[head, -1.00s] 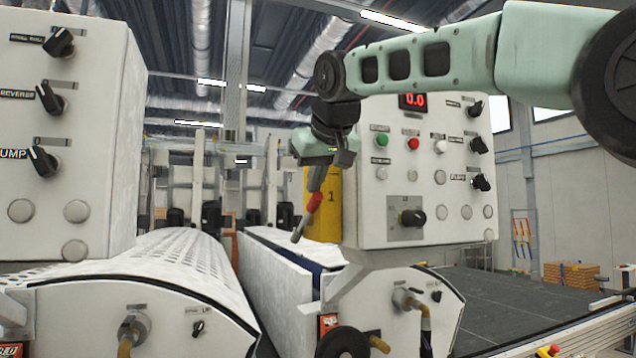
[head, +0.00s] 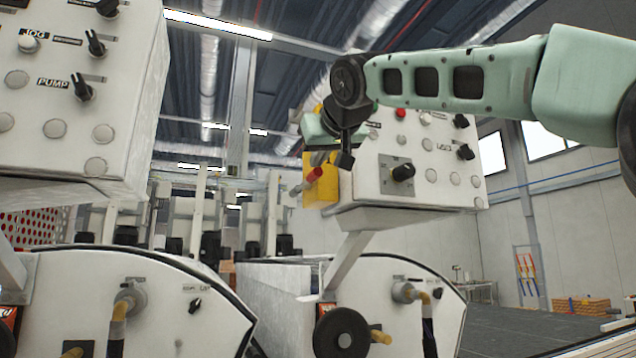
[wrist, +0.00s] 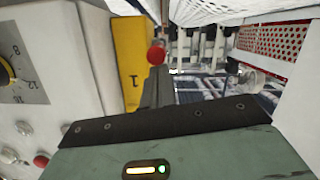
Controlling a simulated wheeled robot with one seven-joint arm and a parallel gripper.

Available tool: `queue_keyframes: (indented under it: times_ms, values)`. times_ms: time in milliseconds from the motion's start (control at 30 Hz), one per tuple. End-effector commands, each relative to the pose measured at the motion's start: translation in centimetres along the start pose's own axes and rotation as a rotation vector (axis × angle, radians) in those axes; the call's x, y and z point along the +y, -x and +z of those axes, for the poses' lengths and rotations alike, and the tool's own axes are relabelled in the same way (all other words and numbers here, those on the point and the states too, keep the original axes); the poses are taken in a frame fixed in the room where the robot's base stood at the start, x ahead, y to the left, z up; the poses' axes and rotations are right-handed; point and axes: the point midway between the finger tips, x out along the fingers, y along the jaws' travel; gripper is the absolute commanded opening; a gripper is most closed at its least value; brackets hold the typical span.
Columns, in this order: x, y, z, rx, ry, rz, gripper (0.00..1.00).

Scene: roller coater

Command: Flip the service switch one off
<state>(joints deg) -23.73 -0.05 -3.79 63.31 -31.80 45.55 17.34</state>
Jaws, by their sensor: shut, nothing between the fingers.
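The yellow box (head: 322,192) marked 1 hangs on the left side of the far control cabinet. Its lever ends in a red knob (head: 314,174), with a grey rod slanting down and left from it. In the wrist view, the yellow box (wrist: 132,50) shows its number 1, and the red knob (wrist: 156,55) appears just beyond my fingertips. My gripper (head: 344,160) is shut and empty, close to the red knob in the head view. Whether it touches the knob cannot be told. My gripper (wrist: 154,85) also shows in the wrist view. The lever's lower part is hidden there.
The far control cabinet (head: 440,188) with knobs and buttons stands right of the yellow box. A nearer control cabinet (head: 130,120) is at the left. White roller housings (head: 165,290) lie below. Open floor shows at the lower right.

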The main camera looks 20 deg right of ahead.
Motion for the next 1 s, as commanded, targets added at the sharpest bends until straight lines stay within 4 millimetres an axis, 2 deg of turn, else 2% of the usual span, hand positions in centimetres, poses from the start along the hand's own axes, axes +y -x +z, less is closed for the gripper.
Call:
queue_keyframes:
  times_ms: [33,100,700,1000]
  values:
    - [-0.2,-0.3,1.5,0.027,-0.001,0.006,0.0]
    - [-0.3,-0.3,2.0,0.064,-0.004,0.014,0.0]
    - [-1.1,-1.0,5.4,0.391,-0.019,0.076,0.0]
    - [-1.2,-1.4,6.2,0.505,-0.025,0.098,0.0]
